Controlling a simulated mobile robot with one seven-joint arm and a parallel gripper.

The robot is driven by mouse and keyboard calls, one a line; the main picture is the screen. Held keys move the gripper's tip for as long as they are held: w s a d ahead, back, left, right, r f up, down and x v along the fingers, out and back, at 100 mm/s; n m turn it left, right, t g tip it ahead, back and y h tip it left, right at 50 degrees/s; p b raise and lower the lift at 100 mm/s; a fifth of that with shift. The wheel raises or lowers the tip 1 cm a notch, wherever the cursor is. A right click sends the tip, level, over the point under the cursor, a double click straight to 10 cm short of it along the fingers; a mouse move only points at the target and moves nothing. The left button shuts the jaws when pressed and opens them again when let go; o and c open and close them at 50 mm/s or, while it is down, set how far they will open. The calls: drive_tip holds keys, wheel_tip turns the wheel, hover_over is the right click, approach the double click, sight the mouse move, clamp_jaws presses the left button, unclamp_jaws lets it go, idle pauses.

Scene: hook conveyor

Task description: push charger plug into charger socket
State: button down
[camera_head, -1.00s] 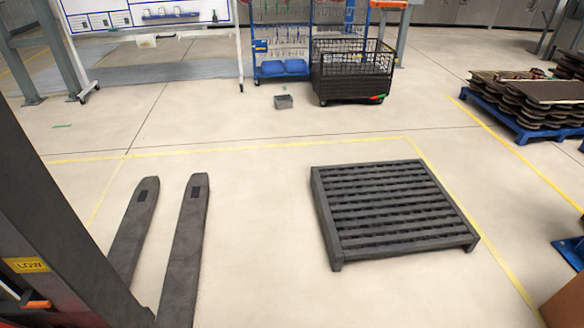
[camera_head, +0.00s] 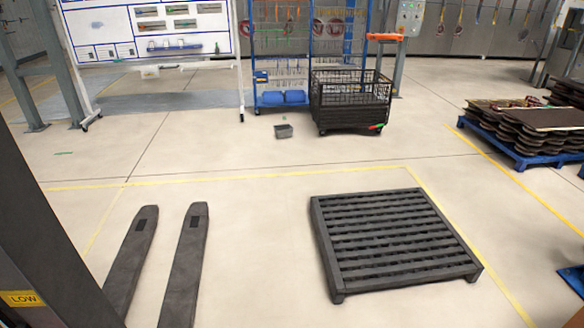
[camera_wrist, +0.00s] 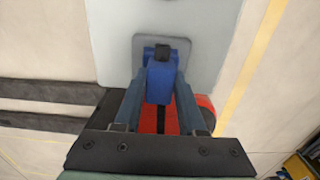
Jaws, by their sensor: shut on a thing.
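In the wrist view my gripper (camera_wrist: 160,88) has its two grey-blue fingers on either side of a blue plug (camera_wrist: 159,84). The gripper is shut on this plug. The plug's far end has a black part and lies over or against a grey rounded plate (camera_wrist: 180,46) on a pale panel (camera_wrist: 112,45). I take this plate to be the socket; its opening is hidden behind the plug. I cannot tell how deep the plug sits. The gripper, plug and socket are not in the head view.
A lift truck with two dark forks (camera_head: 186,262) stands at left. A dark slatted pallet (camera_head: 394,242) lies on the floor at right. A black wire cart (camera_head: 350,103) and small grey box (camera_head: 283,131) stand farther back. The floor between is clear.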

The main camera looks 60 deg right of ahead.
drive_tip(key=shift+f+b, duration=0.45)
drive_tip(key=shift+f, duration=0.15)
drive_tip(key=shift+c, duration=2)
unclamp_jaws()
wheel_tip(320, 180, up, 13)
drive_tip(key=p, duration=0.2)
